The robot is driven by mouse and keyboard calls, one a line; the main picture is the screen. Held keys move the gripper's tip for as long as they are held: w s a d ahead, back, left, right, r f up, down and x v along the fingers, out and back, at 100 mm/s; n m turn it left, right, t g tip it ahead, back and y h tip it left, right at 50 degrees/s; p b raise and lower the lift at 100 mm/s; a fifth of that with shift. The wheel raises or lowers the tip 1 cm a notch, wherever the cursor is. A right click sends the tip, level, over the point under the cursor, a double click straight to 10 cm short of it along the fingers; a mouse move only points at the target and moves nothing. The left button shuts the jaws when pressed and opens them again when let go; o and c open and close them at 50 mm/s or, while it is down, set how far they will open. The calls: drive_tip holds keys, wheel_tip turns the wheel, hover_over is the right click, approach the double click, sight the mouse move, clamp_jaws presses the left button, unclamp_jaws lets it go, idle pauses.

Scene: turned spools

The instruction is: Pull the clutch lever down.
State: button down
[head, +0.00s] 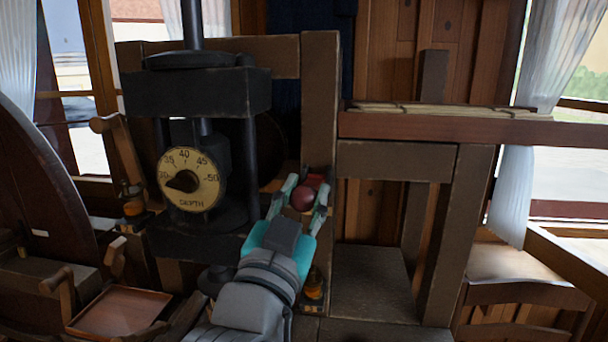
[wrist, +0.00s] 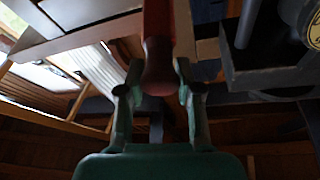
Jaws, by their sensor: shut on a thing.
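The clutch lever shows as a dark red rounded knob (head: 304,198) in the head view, in front of a wooden post. In the wrist view its red handle (wrist: 158,60) comes in from the top edge and ends between my fingers. My gripper (head: 305,195) has one finger on each side of the knob and is shut on it. The fingers (wrist: 158,85) flank the handle's end in the wrist view. The lever's pivot and most of its shaft are hidden in the head view.
A dark press with a round depth dial (head: 190,180) stands just left of my gripper. A wooden post (head: 320,100) rises behind the knob. A wooden shelf beam (head: 450,128) runs to the right. A small wooden tray (head: 120,311) sits at lower left.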

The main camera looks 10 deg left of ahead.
drive_tip(key=f, duration=0.2)
drive_tip(key=shift+s+f+t, duration=0.2)
drive_tip(key=shift+f+t, duration=0.1)
drive_tip(key=shift+t, duration=0.1)
drive_tip(key=shift+f, duration=0.85)
drive_tip(key=c, duration=0.7)
unclamp_jaws()
drive_tip(key=shift+c, duration=0.2)
drive_tip(key=shift+s, duration=0.1)
drive_tip(key=shift+s, duration=0.1)
drive_tip(key=v, duration=1.1)
drive_tip(key=shift+s, duration=0.35)
drive_tip(key=shift+a, duration=0.1)
drive_tip(key=shift+f, duration=0.1)
